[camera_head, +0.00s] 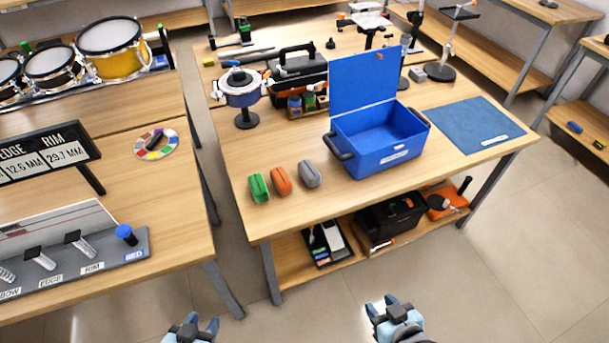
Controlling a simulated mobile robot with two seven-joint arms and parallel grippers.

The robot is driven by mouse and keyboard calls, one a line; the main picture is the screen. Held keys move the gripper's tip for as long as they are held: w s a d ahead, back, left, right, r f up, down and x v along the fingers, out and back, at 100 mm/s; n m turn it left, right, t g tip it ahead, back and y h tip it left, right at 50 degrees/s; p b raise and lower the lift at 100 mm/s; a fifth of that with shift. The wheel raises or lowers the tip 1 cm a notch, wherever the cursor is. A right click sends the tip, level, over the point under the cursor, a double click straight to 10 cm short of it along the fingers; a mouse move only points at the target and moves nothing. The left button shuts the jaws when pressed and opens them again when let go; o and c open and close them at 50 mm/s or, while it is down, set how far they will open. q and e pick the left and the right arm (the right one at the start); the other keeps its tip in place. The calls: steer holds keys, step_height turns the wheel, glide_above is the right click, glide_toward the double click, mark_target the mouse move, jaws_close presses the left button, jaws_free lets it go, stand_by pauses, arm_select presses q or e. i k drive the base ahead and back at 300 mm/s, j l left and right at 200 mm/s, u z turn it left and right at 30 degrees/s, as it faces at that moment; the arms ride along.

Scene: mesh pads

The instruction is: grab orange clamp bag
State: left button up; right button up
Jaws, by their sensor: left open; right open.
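An orange bag (281,181) lies on the wooden table between a green bag (259,188) on its left and a grey bag (309,174) on its right. The three stand apart in a row near the table's front left. I take the orange one to be the orange clamp bag; its contents do not show. My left gripper (201,325) is at the bottom edge, open and empty, well below the bags and partly cut off. My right gripper (381,303) is open and empty over the floor in front of the table.
A blue open-lidded box (378,140) stands right of the bags, with a blue mat (474,124) beyond it. A pot-like device on a stand (241,88) is behind the bags. A lower shelf (290,270) holds trays and a black box. Another table (185,235) is at left.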

mark_target(279, 177)
steer(key=i+l+u, duration=0.1)
steer(key=u, duration=0.3)
steer(key=l+u, duration=0.15)
steer(key=u, duration=0.25)
steer(key=i+l+u, duration=0.1)
steer(key=u, duration=0.3)
steer(key=l+u, duration=0.45)
steer(key=l, duration=0.6)
steer(key=i+l, duration=0.1)
steer(key=l, duration=0.75)
